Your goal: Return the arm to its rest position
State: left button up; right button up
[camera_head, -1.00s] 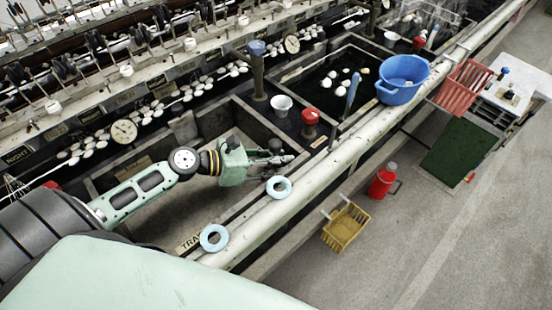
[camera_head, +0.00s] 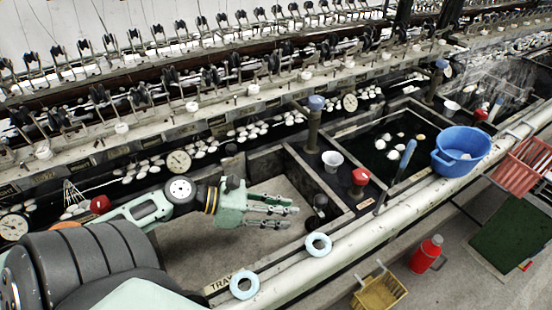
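My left arm comes in from the left over the near basin (camera_head: 190,262). My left gripper (camera_head: 285,209) hangs over that basin with its fingers pointing right. The fingers look spread apart, with nothing between them. It is apart from the basin walls, left of a small black cup-like thing (camera_head: 320,205). My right gripper is not in view.
Two light blue rings (camera_head: 318,245) (camera_head: 243,286) lie along the pale front rail (camera_head: 345,253). A blue tub (camera_head: 460,152) sits on the rail farther right. A white cup (camera_head: 332,160) and a red-topped post (camera_head: 360,178) stand between the basins. A red flask (camera_head: 426,255) and yellow basket (camera_head: 380,292) are below.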

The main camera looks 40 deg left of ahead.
pick_arm(q)
jog(key=shift+s+a+r, duration=0.25)
jog(key=shift+s+a, duration=0.2)
dwell(0.3)
